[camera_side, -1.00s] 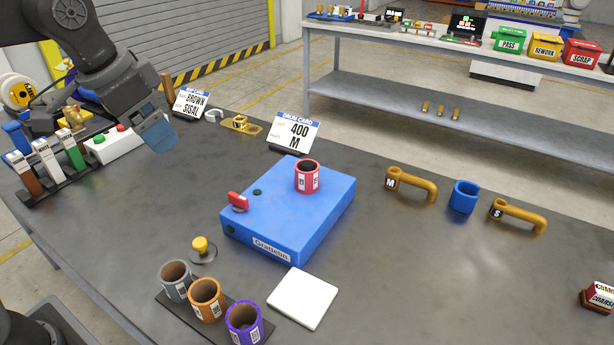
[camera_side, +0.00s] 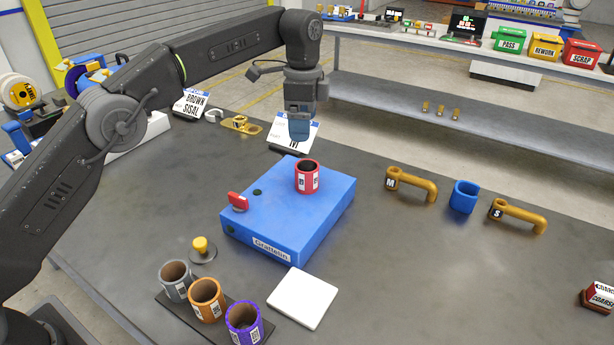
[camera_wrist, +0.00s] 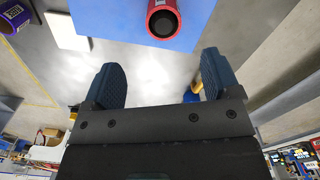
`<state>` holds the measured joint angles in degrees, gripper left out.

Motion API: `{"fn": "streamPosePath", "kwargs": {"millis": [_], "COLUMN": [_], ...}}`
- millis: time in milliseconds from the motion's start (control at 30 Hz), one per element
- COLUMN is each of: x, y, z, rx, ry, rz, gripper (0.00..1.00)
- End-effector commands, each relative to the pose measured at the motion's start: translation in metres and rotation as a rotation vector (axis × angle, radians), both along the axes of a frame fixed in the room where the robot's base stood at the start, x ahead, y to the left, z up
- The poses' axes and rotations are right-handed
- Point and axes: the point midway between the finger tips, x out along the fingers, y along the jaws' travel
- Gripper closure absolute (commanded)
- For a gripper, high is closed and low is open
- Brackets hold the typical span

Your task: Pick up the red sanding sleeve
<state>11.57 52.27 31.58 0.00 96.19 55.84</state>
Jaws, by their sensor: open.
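The red sanding sleeve (camera_side: 308,178) stands upright on top of the blue box (camera_side: 270,225), near its back edge. It has white label patches on its side and an open top. My gripper (camera_side: 300,128) is above and behind the sleeve, pointing down, in front of the drum card (camera_side: 284,135). In the wrist view the two blue fingers of my gripper (camera_wrist: 158,82) are spread apart with nothing between them. The red sleeve (camera_wrist: 163,20) shows beyond the fingertips at the top edge, partly cut off.
A red switch (camera_side: 238,202) stands on the blue box's left side. Grey, orange (camera_side: 207,299) and purple sleeves stand on a dark rack at the front left, beside a white pad (camera_side: 303,297). Brass-coloured hooked parts (camera_side: 412,184) and a blue ring (camera_side: 464,196) lie right. Table between is clear.

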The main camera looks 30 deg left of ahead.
Motion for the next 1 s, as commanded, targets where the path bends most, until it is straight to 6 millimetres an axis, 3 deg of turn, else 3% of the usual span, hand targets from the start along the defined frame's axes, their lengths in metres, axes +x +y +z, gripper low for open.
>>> {"fn": "streamPosePath", "kwargs": {"millis": [167,433,767,1000], "x": [0.001,0.0,0.002,0.004], "y": [-0.001,0.0,-0.001,-0.001], "z": [-0.018,-0.068,-0.095,-0.129], "rx": [0.001,0.001,0.001,0.0], "ry": [0.004,0.004,0.001,0.002], "rz": [-0.005,-0.003,-0.002,-0.001], "gripper": [0.17,0.17,0.17,0.17]}}
